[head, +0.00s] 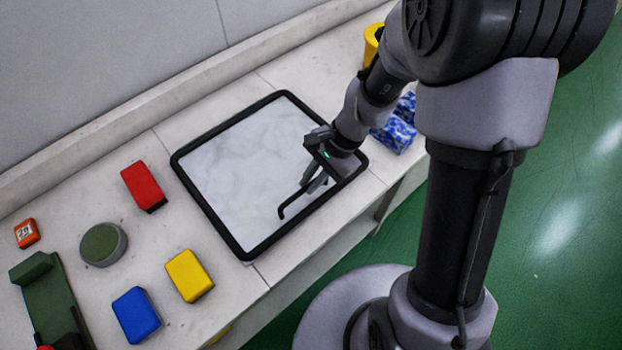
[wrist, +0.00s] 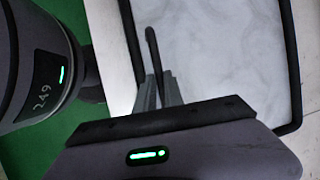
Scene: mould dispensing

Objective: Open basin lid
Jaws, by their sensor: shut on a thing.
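The basin lid (head: 245,165) is a white marbled panel in a black frame, lying flat on the pale bench in the head view. A thin black bar handle (head: 290,205) shows near its front right part. In the wrist view the lid (wrist: 230,55) fills the upper right and the handle (wrist: 152,45) runs up from between the fingers. My gripper (head: 317,183) is over the lid's right part, with its fingers shut on the handle; it also shows in the wrist view (wrist: 158,88). The basin's inside is hidden under the lid.
Left of the lid are a red block (head: 143,185), a yellow block (head: 189,275), a blue block (head: 136,314), a round green-topped piece (head: 103,244), an orange timer-like box (head: 27,233) and a green fixture (head: 50,295). Blue-white blocks (head: 397,135) and a yellow container (head: 372,42) stand right.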

